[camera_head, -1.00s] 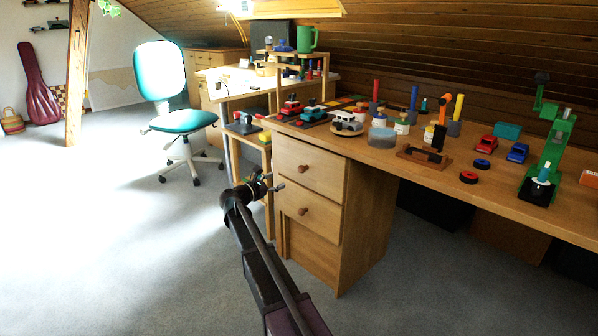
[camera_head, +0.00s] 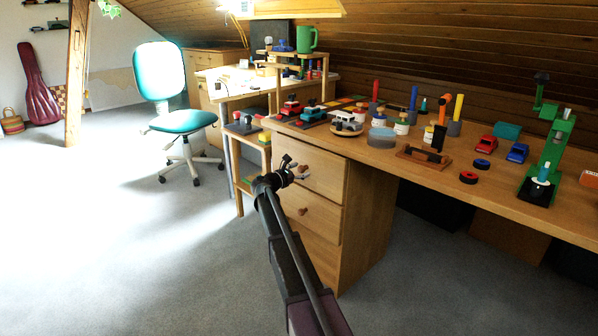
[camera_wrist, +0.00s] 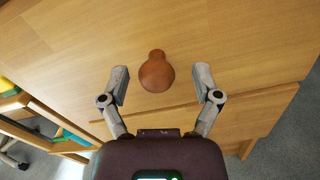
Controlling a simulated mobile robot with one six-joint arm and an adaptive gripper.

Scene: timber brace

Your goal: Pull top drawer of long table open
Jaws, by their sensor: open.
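The long table (camera_head: 455,185) has a drawer unit at its left end. Its top drawer (camera_head: 325,172) is a wooden front and appears closed. A round brown knob (camera_wrist: 157,72) sits on the drawer front in the wrist view, just beyond and between my fingertips. My gripper (camera_head: 294,168) is at the top drawer front in the head view and hides most of that knob. In the wrist view my gripper (camera_wrist: 161,88) is open, one finger on each side of the knob, with gaps on both sides. The lower drawer (camera_head: 318,208) has its own knob (camera_head: 303,211).
Toy cars and blocks stand on the tabletop. A small wooden stand (camera_head: 245,150) is left of the drawers. A teal chair (camera_head: 181,118) stands farther back. The carpet (camera_head: 150,250) in front and to the left is clear.

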